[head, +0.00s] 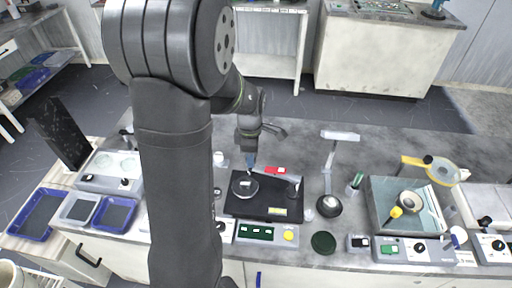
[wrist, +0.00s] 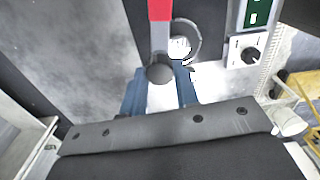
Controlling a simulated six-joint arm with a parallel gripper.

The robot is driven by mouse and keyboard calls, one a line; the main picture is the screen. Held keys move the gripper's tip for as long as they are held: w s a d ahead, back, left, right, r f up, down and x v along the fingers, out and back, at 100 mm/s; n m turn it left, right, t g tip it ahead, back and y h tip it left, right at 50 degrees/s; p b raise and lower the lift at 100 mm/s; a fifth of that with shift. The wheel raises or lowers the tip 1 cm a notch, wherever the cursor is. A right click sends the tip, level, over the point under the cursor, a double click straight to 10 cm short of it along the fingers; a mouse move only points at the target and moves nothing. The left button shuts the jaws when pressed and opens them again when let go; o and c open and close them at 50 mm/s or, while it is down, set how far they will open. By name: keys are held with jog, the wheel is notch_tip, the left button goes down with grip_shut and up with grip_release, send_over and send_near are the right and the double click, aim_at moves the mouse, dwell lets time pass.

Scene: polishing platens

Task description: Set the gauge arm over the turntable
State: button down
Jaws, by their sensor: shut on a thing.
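My gripper (head: 250,166) reaches down over the far edge of a black base plate (head: 270,211). A round turntable (head: 245,192) sits at the left of that plate, just below the fingers in the picture. In the wrist view, the blue fingers of my gripper (wrist: 161,95) stand on both sides of the gauge arm (wrist: 160,35), a red bar with a dark round knob at its end. I take the gripper to be shut on this knob end. In the head view, the red part of the gauge arm (head: 275,170) shows right of the fingers. The exact contact is hidden.
A switch panel (head: 268,233) with green windows lies in front of the plate. A lamp (head: 328,205) stands to the right, and a tray with a yellow-handled tool (head: 397,211) is farther right. Blue trays (head: 115,214) are at the left.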

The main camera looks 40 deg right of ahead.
jog(key=shift+s+a+n, duration=1)
jog(key=shift+a+n, duration=0.15)
jog(key=shift+n, duration=0.05)
jog(key=c, duration=1.1)
grip_release()
jog(key=shift+r, duration=0.15)
notch_tip(320, 180, up, 17)
